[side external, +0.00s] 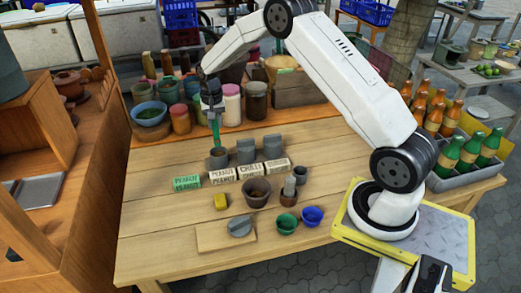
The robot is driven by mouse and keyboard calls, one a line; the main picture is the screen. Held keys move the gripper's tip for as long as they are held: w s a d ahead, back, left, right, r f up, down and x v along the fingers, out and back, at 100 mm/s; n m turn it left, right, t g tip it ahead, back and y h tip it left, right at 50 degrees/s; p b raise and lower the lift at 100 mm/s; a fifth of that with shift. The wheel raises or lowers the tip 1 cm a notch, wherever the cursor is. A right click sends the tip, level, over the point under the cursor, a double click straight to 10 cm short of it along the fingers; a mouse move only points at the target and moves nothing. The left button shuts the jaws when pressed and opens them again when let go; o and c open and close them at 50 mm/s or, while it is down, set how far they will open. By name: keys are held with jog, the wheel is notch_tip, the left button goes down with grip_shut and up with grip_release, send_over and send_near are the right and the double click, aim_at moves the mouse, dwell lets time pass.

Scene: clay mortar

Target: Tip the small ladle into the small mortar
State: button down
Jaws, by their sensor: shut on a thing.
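My gripper (213,108) is shut on the upright teal handle of a ladle (216,130). The handle points down to a grey pot (217,161) at the left end of a row of pots. The lower end of the ladle is at the pot's mouth, and its bowl and contents cannot be made out. A brown-grey mortar (257,201) with a dark inside stands to the lower right, apart from the ladle. A smaller grey vessel (288,199) with an upright piece stands just right of it. Which of the two is the small mortar is unclear.
Two more grey pots (245,152) stand right of the first. Labelled blocks (222,175) line the front of the row. Jars (232,108) stand behind. The left tabletop is clear.

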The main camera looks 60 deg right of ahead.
jog(key=shift+s, duration=0.1)
dwell(0.4)
jog(key=s+a, duration=0.3)
jog(key=s, duration=0.6)
jog(key=s+a+r, duration=0.1)
jog(key=s+a, duration=0.3)
jog(key=s, duration=0.5)
jog(key=shift+s, duration=0.35)
jog(key=shift+a+f+h, duration=0.15)
jog(key=shift+a+h, duration=0.05)
jog(key=shift+h, duration=0.2)
jog(key=a+f+h, duration=0.1)
jog(key=h, duration=0.1)
jog(key=a+f+g+h, duration=0.1)
jog(key=h, duration=0.1)
jog(key=w+a+f+g+h, duration=0.1)
jog(key=f+h, duration=0.1)
jog(key=h, duration=0.1)
jog(key=shift+a, duration=0.35)
jog(key=shift+w+a+f+g+h, duration=0.15)
jog(key=shift+a+f+g+h, duration=0.3)
jog(key=shift+h, duration=0.5)
jog(key=shift+w+a+f+g+h, duration=0.15)
jog(key=shift+a+f+h, duration=0.1)
jog(key=shift+f+h, duration=0.55)
jog(key=shift+r, duration=0.2)
jog(key=shift+r, duration=0.1)
